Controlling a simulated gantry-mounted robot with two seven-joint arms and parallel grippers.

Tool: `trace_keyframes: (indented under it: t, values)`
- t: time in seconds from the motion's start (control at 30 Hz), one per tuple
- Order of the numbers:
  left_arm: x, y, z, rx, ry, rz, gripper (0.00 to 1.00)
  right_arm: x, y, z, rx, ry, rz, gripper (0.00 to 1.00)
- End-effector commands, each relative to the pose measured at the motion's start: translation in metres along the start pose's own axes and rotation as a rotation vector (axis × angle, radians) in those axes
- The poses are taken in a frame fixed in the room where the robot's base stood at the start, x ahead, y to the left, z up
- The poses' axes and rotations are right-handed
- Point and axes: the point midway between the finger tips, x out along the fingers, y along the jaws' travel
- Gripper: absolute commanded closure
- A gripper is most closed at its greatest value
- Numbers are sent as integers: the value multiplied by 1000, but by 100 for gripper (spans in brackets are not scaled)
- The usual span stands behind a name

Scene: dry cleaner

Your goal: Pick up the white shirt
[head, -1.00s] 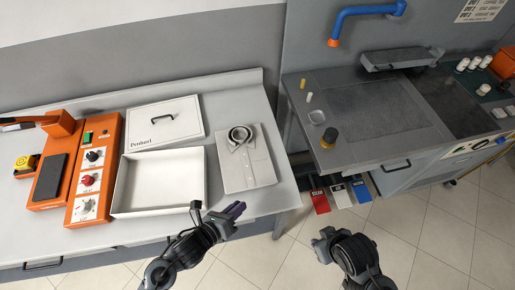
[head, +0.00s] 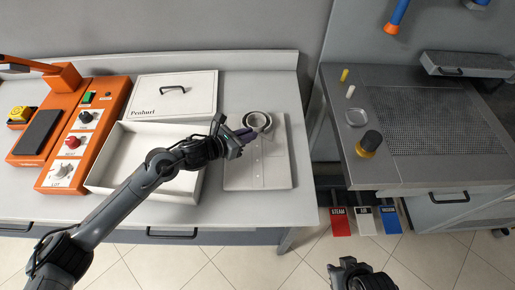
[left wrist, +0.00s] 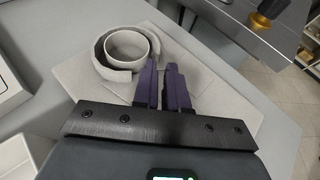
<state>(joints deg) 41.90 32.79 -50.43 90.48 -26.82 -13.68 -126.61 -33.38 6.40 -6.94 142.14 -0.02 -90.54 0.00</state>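The folded white shirt (head: 258,170) lies flat on the grey table, with its round collar (head: 257,119) standing at its far end. My left gripper (head: 249,134) is over the upper part of the shirt, close to the collar. In the left wrist view, the two purple fingers of the left gripper (left wrist: 162,75) are close together with a narrow gap, just right of the collar (left wrist: 127,50). I cannot tell whether cloth is between them. My right gripper (head: 348,268) is low at the bottom edge, away from the shirt, and its fingers are unclear.
An open white box (head: 96,180) stands left of the shirt, partly behind my left arm. Its lid (head: 203,88) lies behind it. An orange control unit (head: 103,120) is farther left. A grey steam table (head: 370,180) stands to the right across a gap, with coloured pedals below.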

Motion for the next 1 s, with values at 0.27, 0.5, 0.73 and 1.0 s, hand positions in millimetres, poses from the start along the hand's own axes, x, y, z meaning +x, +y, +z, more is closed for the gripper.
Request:
trace_keyframes:
  t: [0.27, 0.5, 0.73, 1.0]
  values:
    - [23, 0, 0, -1, 0, 0, 88, 2, 2, 1, -7, 1, 7, 69]
    - [45, 0, -1, -4, 0, 0, 88, 5, 4, 1, -12, 1, 11, 69]
    - [70, 1, -1, -2, 0, 0, 88, 8, 3, 2, -10, 1, 10, 69]
    - [75, 2, -1, -1, 0, 1, 88, 8, 2, 2, -4, 1, 6, 69]
